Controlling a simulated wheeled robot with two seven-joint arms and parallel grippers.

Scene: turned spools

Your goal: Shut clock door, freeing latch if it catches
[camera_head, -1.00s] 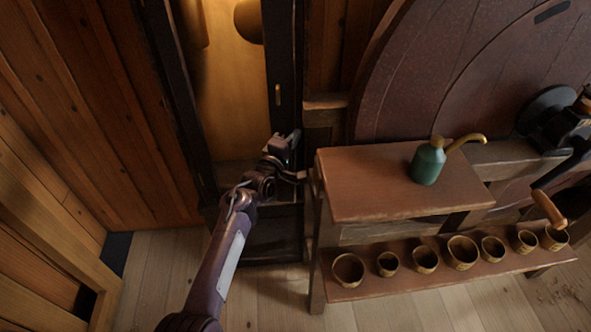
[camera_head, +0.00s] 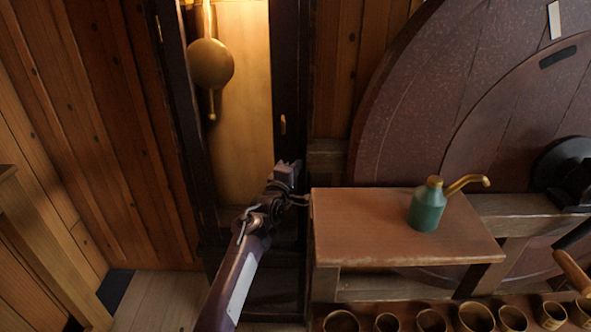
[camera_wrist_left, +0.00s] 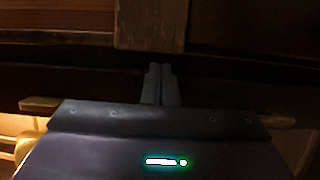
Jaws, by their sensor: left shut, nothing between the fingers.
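The tall clock case stands at the back left, with a lit tan interior (camera_head: 245,110) and a brass pendulum bob (camera_head: 211,64) in plain sight. Its right dark upright (camera_head: 287,60) carries a small brass fitting (camera_head: 283,125). A dark frame (camera_head: 180,90) lines the left side of the opening; I cannot tell whether it is the door, nor the state of any latch. My left gripper (camera_head: 287,172) is shut and empty, in front of the right upright's lower part, below the brass fitting. The wrist view shows its closed fingers (camera_wrist_left: 160,85) before dark wood; contact is unclear.
A wooden bench (camera_head: 390,215) stands close to the right of my left gripper, with a green oil can (camera_head: 427,208) on it. Several small brown cups (camera_head: 432,320) stand on a lower shelf. A large round wooden wheel (camera_head: 430,110) is behind. Plank walls close the left side.

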